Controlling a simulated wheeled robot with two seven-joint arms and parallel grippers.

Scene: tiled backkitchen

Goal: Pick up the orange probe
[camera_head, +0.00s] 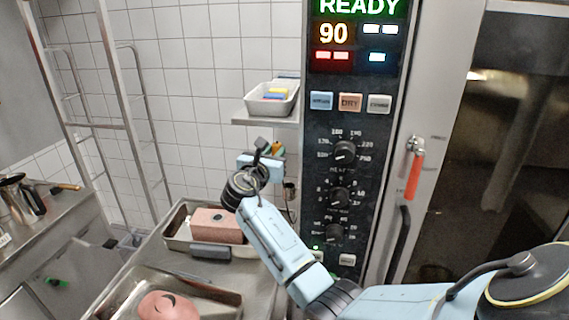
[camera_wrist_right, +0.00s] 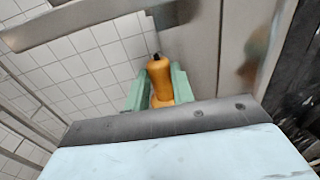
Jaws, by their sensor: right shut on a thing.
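The orange probe (camera_wrist_right: 159,82) stands out between the two green fingers of my right gripper (camera_wrist_right: 158,88) in the right wrist view. The fingers are shut on it, one on each side. In the head view my right gripper (camera_head: 277,150) is raised beside the left edge of the oven's control panel, below the small wall shelf. Only a small orange bit of the probe shows there; the wrist hides most of it. My left gripper is not in view.
The oven control panel (camera_head: 322,205) and door handle (camera_head: 414,175) stand close on the right. A wall shelf (camera_head: 262,118) holds a small tray (camera_head: 286,106). Below, metal trays hold a pink block (camera_head: 217,226) and a pink lump (camera_head: 167,307). A rack (camera_head: 112,100) stands left.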

